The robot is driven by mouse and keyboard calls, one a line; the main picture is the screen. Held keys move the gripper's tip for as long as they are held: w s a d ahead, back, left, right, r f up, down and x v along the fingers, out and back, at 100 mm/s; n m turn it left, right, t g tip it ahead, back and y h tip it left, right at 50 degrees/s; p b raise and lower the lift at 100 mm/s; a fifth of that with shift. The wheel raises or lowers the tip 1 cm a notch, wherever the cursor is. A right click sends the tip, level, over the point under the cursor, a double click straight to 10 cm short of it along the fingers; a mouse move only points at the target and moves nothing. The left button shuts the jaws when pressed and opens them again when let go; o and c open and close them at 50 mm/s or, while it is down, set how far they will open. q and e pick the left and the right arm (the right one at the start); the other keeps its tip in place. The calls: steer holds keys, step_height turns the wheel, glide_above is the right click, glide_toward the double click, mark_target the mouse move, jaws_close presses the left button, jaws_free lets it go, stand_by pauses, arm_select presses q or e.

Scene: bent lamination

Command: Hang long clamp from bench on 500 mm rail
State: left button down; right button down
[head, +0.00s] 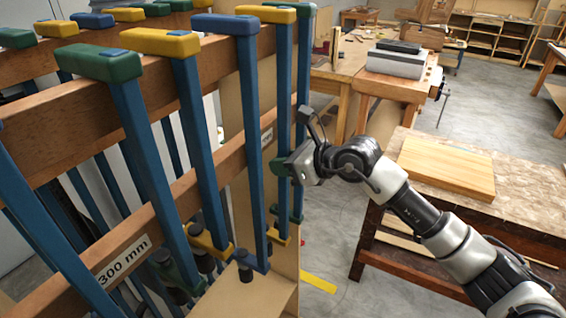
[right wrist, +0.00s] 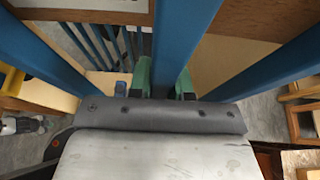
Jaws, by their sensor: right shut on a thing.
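My right gripper (head: 284,167) is at the right end of the clamp rack, shut on the blue bar of a long clamp (head: 302,85). In the right wrist view, the green fingertips (right wrist: 165,80) sit on either side of this blue bar (right wrist: 172,40). The clamp is upright, with a green lower jaw (head: 297,215); its top is partly hidden behind a yellow-headed clamp, so I cannot tell whether it rests on a rail. A lower rail bears a "300 mm" label (head: 123,260); another rail label (head: 266,135) is too small to read. My left gripper is out of view.
Several clamps with green, yellow and blue heads (head: 160,42) hang close together to the left of my right gripper. A bench (head: 520,190) with a wooden board (head: 447,167) stands at right. Another workbench (head: 345,70) is behind. Floor shows between rack and bench.

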steer(key=c, duration=1)
jaws_free()
steer(key=shift+r, duration=0.1)
steer(key=shift+o, duration=0.2)
steer(key=b+v, duration=0.3)
steer(key=v, duration=0.8)
steer(key=shift+b, duration=0.4)
steer(key=shift+a, duration=0.1)
steer(key=b+v, duration=0.1)
steer(key=v, duration=0.5)
